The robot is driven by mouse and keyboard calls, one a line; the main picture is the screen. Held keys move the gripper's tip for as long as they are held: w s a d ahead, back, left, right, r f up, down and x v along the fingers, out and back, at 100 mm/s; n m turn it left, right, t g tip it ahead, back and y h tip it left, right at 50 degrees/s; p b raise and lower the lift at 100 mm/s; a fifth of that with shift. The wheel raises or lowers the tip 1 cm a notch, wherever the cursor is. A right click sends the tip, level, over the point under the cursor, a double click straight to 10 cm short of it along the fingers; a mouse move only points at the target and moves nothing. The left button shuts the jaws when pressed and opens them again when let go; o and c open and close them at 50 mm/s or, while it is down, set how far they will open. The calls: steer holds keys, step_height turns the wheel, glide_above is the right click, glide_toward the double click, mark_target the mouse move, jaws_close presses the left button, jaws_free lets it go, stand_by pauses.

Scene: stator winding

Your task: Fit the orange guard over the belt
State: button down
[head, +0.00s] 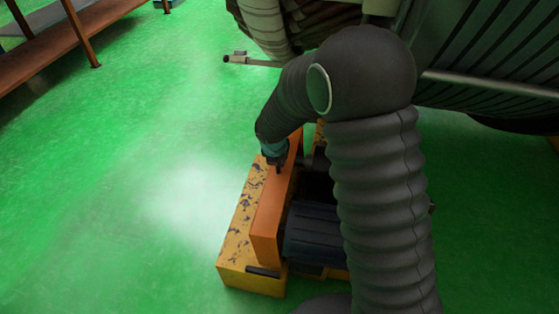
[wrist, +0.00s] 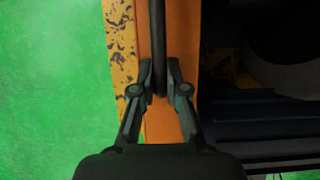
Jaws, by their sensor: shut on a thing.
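The orange guard (head: 268,222) is a long box-like cover standing upright along the yellow, chipped base (head: 235,245), beside a dark ribbed motor (head: 312,235). In the wrist view the guard (wrist: 184,45) lies under my fingers, with a dark bar (wrist: 158,35) running along its middle. My gripper (head: 277,163) is at the guard's far upper end. In the wrist view my gripper (wrist: 160,76) is shut on the dark bar, one finger on each side. The belt is not visible. The gap between guard and base cannot be judged.
A large ribbed machine (head: 490,50) stands behind on the right, with a thin rod (head: 250,62) sticking out leftward. A brown bench (head: 60,50) stands at the far left. The green floor (head: 120,180) left of the base is clear. My arm hides part of the motor side.

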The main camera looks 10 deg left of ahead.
steer(key=shift+w+a+r, duration=0.1)
steer(key=shift+a, duration=0.55)
stand_by(0.3)
steer(key=shift+f+b, duration=0.65)
steer(key=shift+f, duration=0.55)
stand_by(1.2)
steer(key=c, duration=1.1)
jaws_free()
steer(key=shift+f, duration=0.1)
steer(key=shift+v, duration=4.05)
